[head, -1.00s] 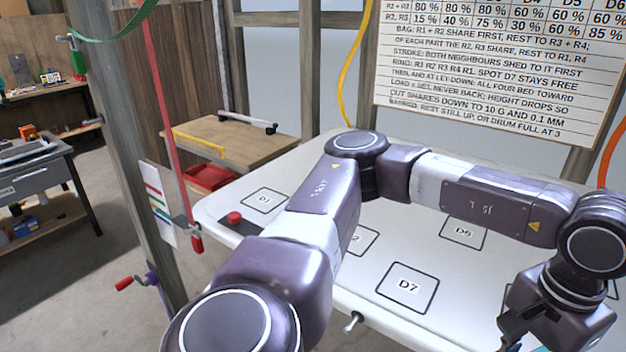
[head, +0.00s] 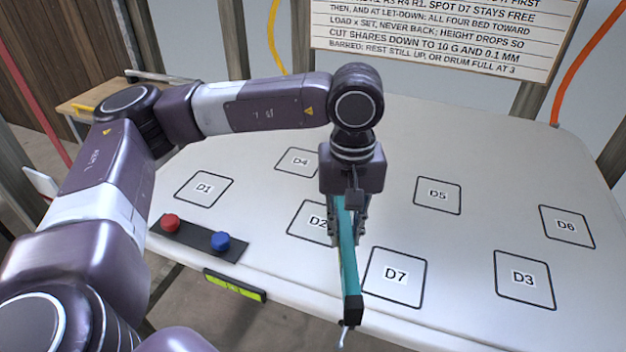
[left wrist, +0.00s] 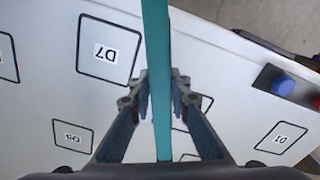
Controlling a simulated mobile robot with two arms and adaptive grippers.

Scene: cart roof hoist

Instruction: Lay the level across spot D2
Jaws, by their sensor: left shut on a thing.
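My left gripper (head: 348,215) points down over the white table top and is shut on a long teal level (head: 349,270) with a black end cap. In the head view the level runs from the gripper toward the front edge, between spot D2 (head: 308,220) and spot D7 (head: 395,275). The gripper and level hide the right part of D2. In the left wrist view the level (left wrist: 156,60) passes between the fingers (left wrist: 160,95) and crosses the picture lengthwise. Whether it touches the table I cannot tell. My right gripper is not in view.
The white table (head: 450,290) also has spots D1 (head: 204,188), D4 (head: 299,161), D5 (head: 438,195), D6 (head: 567,227) and D3 (head: 524,280), all bare. A red button (head: 170,223) and a blue button (head: 220,241) sit front left. A yellow-green vial (head: 235,285) is on the front edge.

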